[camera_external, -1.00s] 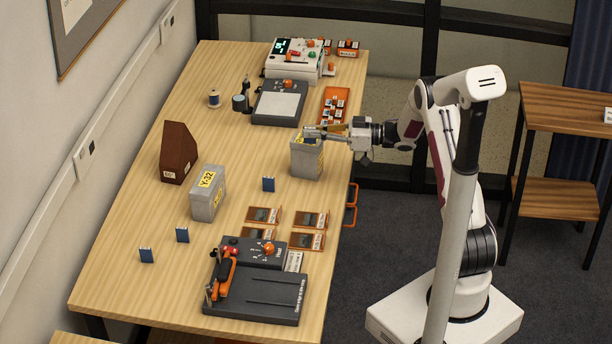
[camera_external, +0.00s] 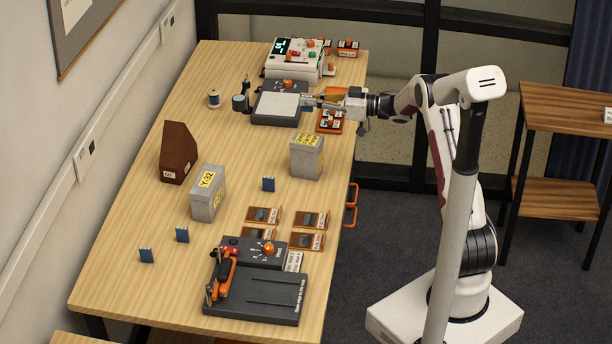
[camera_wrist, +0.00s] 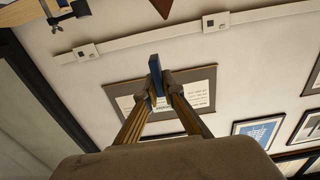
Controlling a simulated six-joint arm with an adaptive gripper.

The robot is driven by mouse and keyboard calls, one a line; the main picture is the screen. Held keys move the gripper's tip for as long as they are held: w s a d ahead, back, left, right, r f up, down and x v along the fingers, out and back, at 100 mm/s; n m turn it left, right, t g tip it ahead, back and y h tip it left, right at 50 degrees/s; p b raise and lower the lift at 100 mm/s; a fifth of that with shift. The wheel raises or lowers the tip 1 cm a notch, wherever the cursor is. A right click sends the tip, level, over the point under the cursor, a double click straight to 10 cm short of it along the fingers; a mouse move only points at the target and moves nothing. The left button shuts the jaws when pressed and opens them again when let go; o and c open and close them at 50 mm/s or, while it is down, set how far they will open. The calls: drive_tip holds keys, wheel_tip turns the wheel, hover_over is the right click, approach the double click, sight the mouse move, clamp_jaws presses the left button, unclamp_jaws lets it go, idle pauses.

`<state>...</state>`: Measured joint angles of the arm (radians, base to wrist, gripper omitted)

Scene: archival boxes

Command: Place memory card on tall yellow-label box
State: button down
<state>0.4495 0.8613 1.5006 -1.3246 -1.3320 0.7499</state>
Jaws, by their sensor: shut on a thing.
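My gripper (camera_external: 304,101) is shut on a blue memory card (camera_wrist: 156,76). In the wrist view the card stands between the fingertips (camera_wrist: 157,88). In the external view the gripper is raised near the dark device with a pale panel, and only a small part of the card shows. A grey box (camera_external: 306,161) with a yellow label on top stands near the table's right edge, in front of and apart from the gripper. A second grey box (camera_external: 206,200) with yellow labels marked Y-32 stands further left. I cannot tell surely which is taller.
A brown slanted holder (camera_external: 178,155) stands at the left. The dark device (camera_external: 275,119), an orange tray (camera_external: 325,127) and a white instrument (camera_external: 287,70) are at the back. Another dark device (camera_external: 255,296) is in front.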

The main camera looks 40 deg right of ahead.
drive_tip(key=shift+f, duration=3)
drive_tip(key=shift+f, duration=1.9)
drive_tip(key=shift+f, duration=0.15)
drive_tip(key=c, duration=2.2)
unclamp_jaws()
drive_tip(key=shift+r, duration=0.2)
drive_tip(key=v, duration=1.2)
drive_tip(key=shift+r, duration=0.15)
